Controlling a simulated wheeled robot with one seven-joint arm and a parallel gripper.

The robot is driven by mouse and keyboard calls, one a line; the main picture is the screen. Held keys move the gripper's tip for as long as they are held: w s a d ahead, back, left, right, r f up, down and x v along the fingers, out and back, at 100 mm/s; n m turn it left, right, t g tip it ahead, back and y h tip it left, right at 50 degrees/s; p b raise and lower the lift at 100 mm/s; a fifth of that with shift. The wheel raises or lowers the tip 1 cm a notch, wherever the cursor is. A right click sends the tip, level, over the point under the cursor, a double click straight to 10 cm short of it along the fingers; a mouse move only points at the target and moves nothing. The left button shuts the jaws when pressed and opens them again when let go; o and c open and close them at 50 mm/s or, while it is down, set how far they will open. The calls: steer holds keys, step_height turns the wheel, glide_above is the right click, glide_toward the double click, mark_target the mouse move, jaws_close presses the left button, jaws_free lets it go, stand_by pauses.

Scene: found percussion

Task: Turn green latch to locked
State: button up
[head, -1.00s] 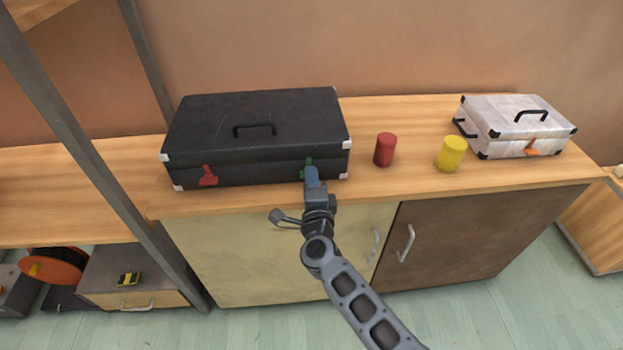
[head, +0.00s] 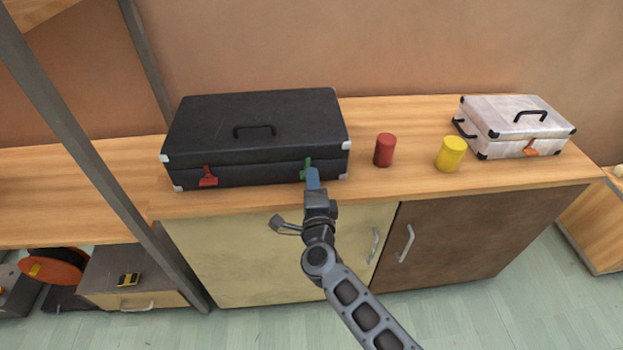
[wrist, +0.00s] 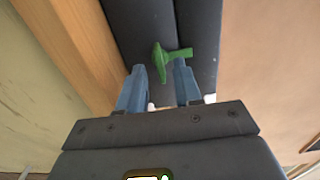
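The green latch (head: 307,166) is on the front of the black case (head: 255,122), near its right end. In the wrist view the green latch (wrist: 163,60) shows an arm pointing to the right and a broader part on the left. My gripper (head: 313,178) is at the case front, just below the latch in the head view. In the wrist view my gripper (wrist: 159,68) has its two blue fingers apart, with the latch at and just beyond the tips, between them. No grip on the latch shows. The fingers hide part of the latch in the head view.
A red latch (head: 208,177) is at the left of the case front. A red cylinder (head: 384,150) and a yellow cylinder (head: 451,154) stand right of the case. A white case (head: 517,126) is farther right. The wooden counter (head: 420,190) has a narrow free strip in front.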

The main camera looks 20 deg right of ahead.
steer(key=v, duration=0.6)
steer(key=shift+s, duration=0.2)
steer(key=shift+a, duration=0.1)
steer(key=s+d+r+n+y, duration=0.15)
steer(key=s+n, duration=0.35)
steer(key=s, duration=0.6)
steer(key=s+d+r+n+y, duration=0.15)
steer(key=s+n, duration=0.35)
steer(key=s, duration=0.7)
steer(key=s+r+n+g+y, duration=0.1)
steer(key=s+r+n, duration=0.5)
steer(key=s, duration=0.3)
steer(key=s+r+n+g+y, duration=0.1)
steer(key=s+r+n, duration=0.4)
steer(key=s, duration=0.5)
steer(key=shift+a+r+n+y, duration=0.3)
steer(key=shift+a+r+n, duration=0.15)
steer(key=shift+r, duration=0.35)
steer(key=shift+s, duration=0.1)
